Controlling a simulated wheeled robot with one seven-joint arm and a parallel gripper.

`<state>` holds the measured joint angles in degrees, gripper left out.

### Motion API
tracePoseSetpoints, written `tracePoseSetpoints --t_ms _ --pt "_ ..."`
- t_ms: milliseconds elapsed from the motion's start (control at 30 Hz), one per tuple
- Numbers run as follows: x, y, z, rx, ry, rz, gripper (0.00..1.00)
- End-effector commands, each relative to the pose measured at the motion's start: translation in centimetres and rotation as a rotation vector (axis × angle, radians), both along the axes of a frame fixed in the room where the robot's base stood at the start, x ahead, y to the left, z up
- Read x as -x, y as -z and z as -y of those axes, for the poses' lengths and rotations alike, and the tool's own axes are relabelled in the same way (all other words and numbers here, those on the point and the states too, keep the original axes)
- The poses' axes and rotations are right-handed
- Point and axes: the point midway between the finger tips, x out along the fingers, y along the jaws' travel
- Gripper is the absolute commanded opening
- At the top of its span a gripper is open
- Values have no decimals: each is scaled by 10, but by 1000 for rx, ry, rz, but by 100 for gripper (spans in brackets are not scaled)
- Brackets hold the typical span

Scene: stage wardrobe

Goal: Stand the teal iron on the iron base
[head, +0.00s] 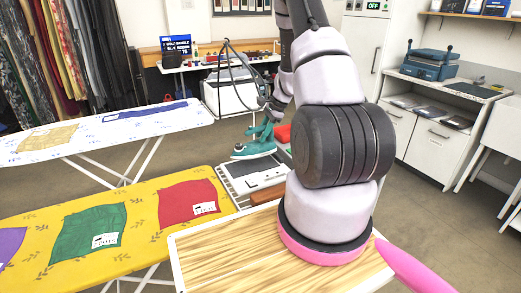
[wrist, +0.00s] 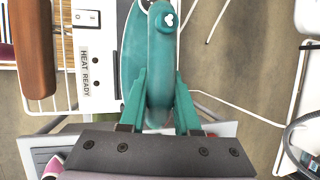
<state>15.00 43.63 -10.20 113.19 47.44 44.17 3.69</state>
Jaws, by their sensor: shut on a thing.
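The teal iron (head: 252,150) is in my gripper (head: 265,128), above or at the far end of the iron base (head: 235,168), a grey plate with a white panel. In the wrist view the teal fingers of my gripper (wrist: 159,82) close on both sides of the iron's rounded handle (wrist: 160,50). The base's white panel (wrist: 84,75), marked HEAT READY, lies left of the iron there. In the head view the iron looks roughly level, sole down. I cannot tell whether it touches the base; the iron and gripper hide part of it.
A yellow ironing board (head: 145,190) with coloured cloths stands at the left, a white one (head: 80,140) behind it. A brown bar (wrist: 32,50) lies beside the base. A wood-topped table (head: 235,245) is in front. A red thing (head: 283,133) is just right of the iron.

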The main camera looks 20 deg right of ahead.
Motion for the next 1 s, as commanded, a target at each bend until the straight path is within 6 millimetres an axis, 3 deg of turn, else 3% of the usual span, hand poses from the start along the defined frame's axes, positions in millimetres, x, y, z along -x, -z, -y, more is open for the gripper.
tracePoseSetpoints --t_ms 433,800,833,867,900,1000 --pt "0 47 0 0 -3 1 0" --pt "-1 52 -1 0 -4 3 0" --pt "-1 52 -1 0 -5 2 42" --pt "-1 52 -1 0 -5 2 54" --pt "-1 52 -1 0 -5 2 61" --pt "0 52 -1 0 -5 1 61"
